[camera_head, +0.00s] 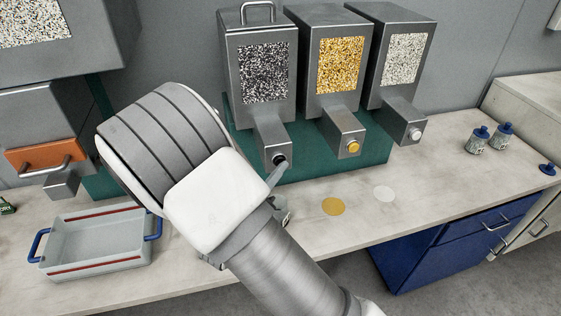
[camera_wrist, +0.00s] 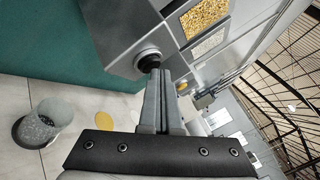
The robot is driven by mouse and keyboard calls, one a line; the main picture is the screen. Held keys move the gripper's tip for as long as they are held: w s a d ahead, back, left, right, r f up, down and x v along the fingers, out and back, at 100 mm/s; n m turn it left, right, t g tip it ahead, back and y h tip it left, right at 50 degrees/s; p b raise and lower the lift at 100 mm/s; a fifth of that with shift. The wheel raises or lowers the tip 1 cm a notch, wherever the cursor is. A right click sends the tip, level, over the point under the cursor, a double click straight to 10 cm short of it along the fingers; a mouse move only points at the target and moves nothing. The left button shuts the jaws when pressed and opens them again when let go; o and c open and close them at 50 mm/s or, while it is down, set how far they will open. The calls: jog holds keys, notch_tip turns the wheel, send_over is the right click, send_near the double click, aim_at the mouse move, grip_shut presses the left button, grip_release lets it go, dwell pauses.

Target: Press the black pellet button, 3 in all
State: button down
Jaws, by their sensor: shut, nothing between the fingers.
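The black pellet dispenser (camera_head: 263,73) stands leftmost of three dispensers. Its black button (camera_head: 279,160) sits on the front of its grey spout. The button (camera_wrist: 149,60) also shows in the wrist view, on a round light collar. My gripper (camera_head: 283,167) is shut and empty, with its tips right at the button. In the wrist view the tips of my gripper (camera_wrist: 161,74) overlap the button's lower edge; I cannot tell whether they touch or press it. A clear cup (camera_wrist: 45,123) stands on the counter below, on a black disc; my arm mostly hides it in the head view.
Yellow (camera_head: 340,64) and white (camera_head: 403,57) pellet dispensers stand to the right, with yellow (camera_head: 333,206) and white (camera_head: 384,194) discs before them. A grey tray (camera_head: 97,263) with blue handles lies left. Blue-lidded jars (camera_head: 480,140) stand at the right.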

jog(key=shift+s+d, duration=0.15)
jog(key=shift+s, duration=0.45)
jog(key=shift+s+d+p, duration=0.15)
jog(key=shift+s+d, duration=0.1)
jog(key=shift+s, duration=0.55)
jog(key=shift+s+d+p, duration=0.2)
jog(key=shift+s, duration=0.6)
jog(key=shift+s+d+p, duration=0.15)
jog(key=shift+s+d, duration=0.1)
jog(key=shift+s, duration=0.55)
dwell(0.7)
